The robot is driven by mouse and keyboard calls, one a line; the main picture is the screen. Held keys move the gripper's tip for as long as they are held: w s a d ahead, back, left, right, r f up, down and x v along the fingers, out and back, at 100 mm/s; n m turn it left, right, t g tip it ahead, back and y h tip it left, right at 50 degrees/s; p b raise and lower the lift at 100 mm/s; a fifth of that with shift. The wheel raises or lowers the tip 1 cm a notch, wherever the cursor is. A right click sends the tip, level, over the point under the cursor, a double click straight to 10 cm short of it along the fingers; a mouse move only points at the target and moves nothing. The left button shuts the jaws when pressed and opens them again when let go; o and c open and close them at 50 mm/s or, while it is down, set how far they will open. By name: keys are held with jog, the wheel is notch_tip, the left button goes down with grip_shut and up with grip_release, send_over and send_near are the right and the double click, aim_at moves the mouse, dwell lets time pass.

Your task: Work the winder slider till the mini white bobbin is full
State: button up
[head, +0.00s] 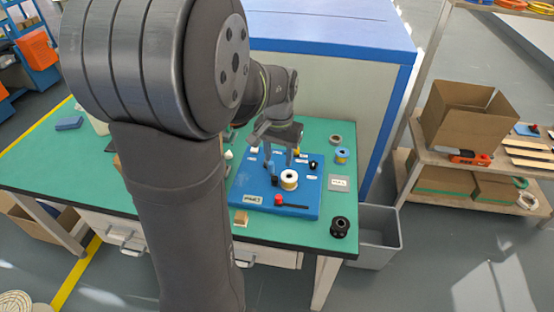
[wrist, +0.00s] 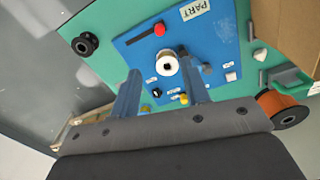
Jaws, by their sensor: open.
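The blue winder board (head: 245,190) lies on the green table. A white bobbin (head: 289,180) with a pale cream winding stands on it; it also shows in the wrist view (wrist: 167,64). How full it is cannot be told. In front of the bobbin, the red slider knob (head: 278,199) sits at the left end of a dark slot (head: 296,206); the knob also shows in the wrist view (wrist: 159,29). My gripper (head: 280,164) is open and empty above the board, behind the bobbin. In the wrist view its fingers (wrist: 160,74) are spread on either side of the bobbin's near side.
A black spool (head: 340,227) stands at the table's front right corner, a blue spool (head: 342,155) at the back right. A grey bin (head: 376,238) stands beside the table.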

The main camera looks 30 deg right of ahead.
aim_at(278, 197)
notch_tip(278, 197, down, 17)
jog(key=shift+f, duration=0.2)
dwell(0.4)
jog(key=shift+c, duration=0.4)
